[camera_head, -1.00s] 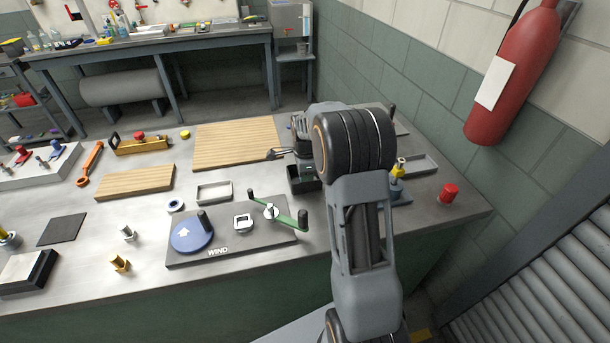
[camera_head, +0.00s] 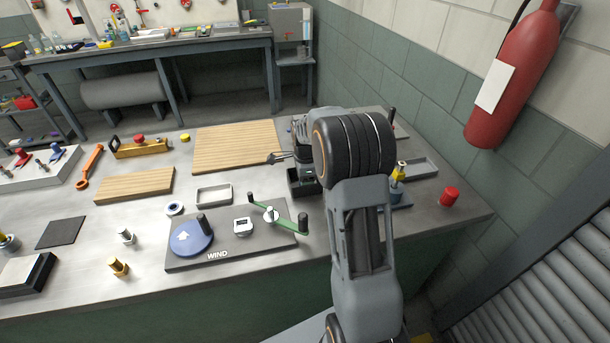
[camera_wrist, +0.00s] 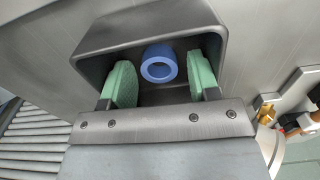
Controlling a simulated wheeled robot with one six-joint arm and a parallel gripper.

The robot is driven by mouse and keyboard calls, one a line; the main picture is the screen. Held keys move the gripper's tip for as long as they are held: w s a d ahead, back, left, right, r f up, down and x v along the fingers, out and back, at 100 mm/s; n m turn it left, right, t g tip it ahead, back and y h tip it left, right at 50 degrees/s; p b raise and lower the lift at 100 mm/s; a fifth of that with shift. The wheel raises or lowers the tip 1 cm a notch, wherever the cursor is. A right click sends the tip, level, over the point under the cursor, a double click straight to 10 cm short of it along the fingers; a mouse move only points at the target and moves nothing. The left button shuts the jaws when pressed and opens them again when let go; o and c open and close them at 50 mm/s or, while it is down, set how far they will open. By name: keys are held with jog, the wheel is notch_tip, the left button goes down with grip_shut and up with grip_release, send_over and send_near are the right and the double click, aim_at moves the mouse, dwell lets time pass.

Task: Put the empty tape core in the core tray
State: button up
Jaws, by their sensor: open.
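The tape core is a plain blue ring (camera_wrist: 160,63) in the wrist view. It lies inside a dark open-topped tray (camera_wrist: 92,45), which I take to be the core tray. My gripper (camera_wrist: 162,80) is open, with one green pad on each side of the core and visible gaps between. The pads reach over the tray's opening; I cannot tell how deep they are. In the head view the dark tray (camera_head: 303,189) shows below the wrist, and my arm hides the fingers and the core.
A white ring with a blue centre (camera_head: 174,208) lies near a shallow grey tray (camera_head: 214,194). The winding board (camera_head: 230,248) with its green crank (camera_head: 280,218) stands in front. A wooden board (camera_head: 237,145) lies behind left, and a red button (camera_head: 449,196) sits right.

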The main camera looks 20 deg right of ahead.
notch_tip(320, 180, up, 14)
dwell(0.6)
jog(key=shift+f, duration=0.1)
grip_shut()
dwell(0.5)
dwell(1.0)
jog(key=s+a+f+n+t, duration=0.1)
jog(key=s+a+n, duration=0.4)
jog(key=s+n, duration=0.5)
jog(key=s+a+f+n+t, duration=0.1)
jog(key=s+a+n+t, duration=0.1)
jog(key=s+a+n, duration=0.4)
jog(key=s+n, duration=0.5)
jog(key=s, duration=0.1)
jog(key=shift+a+f+t, duration=0.15)
jog(key=shift+f+t, duration=0.1)
jog(key=shift+t, duration=0.15)
